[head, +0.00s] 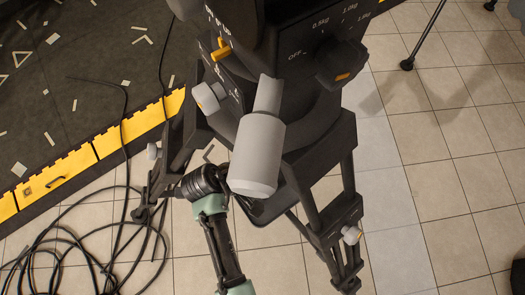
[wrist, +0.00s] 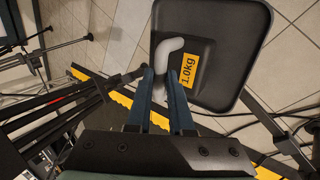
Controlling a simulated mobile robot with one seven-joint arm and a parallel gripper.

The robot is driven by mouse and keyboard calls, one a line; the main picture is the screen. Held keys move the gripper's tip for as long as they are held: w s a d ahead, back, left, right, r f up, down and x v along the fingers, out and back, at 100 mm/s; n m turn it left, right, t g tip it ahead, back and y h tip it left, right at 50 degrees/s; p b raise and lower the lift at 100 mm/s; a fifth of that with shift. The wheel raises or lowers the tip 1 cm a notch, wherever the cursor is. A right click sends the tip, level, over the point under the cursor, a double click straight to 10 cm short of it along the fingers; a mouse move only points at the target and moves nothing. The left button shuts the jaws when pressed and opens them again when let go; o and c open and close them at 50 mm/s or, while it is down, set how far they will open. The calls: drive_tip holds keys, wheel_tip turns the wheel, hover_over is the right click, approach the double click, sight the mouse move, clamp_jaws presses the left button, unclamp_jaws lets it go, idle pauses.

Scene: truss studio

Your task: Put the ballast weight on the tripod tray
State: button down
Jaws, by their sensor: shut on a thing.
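The ballast weight shows in the wrist view as a bent grey handle (wrist: 170,47) beside a yellow 1.0kg label (wrist: 188,70) on a dark body. My gripper (wrist: 163,78) is shut on the grey handle. The black tripod tray (wrist: 245,45), with rounded corners and a raised rim, lies behind the weight. I cannot tell whether the weight touches the tray. In the head view, my gripper's end is near the tripod (head: 335,150), left of and partly behind a grey cylindrical handle. The weight is hidden there.
The tripod's grey cylindrical handle (head: 258,155) sticks out towards the head camera, close to my wrist. Splayed black legs (head: 335,235) stand around the tray. Loose cables (head: 90,240) lie on the floor at left, beside a yellow-edged dark mat (head: 70,100). Tiles at right are mostly clear.

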drive_tip(key=shift+w+f+b, duration=0.1)
drive_tip(key=shift+f+b, duration=0.5)
drive_tip(key=shift+f, duration=1)
drive_tip(key=shift+f, duration=0.1)
drive_tip(key=c, duration=0.8)
unclamp_jaws()
drive_tip(key=shift+f, duration=0.15)
drive_tip(key=shift+r, duration=0.25)
drive_tip(key=p+v, duration=0.1)
drive_tip(key=v, duration=0.1)
drive_tip(key=shift+a+r, duration=0.15)
drive_tip(key=shift+r, duration=0.05)
drive_tip(key=s+a, duration=0.7)
drive_tip(key=a, duration=0.3)
drive_tip(key=shift+s, duration=0.2)
drive_tip(key=shift+r, duration=0.1)
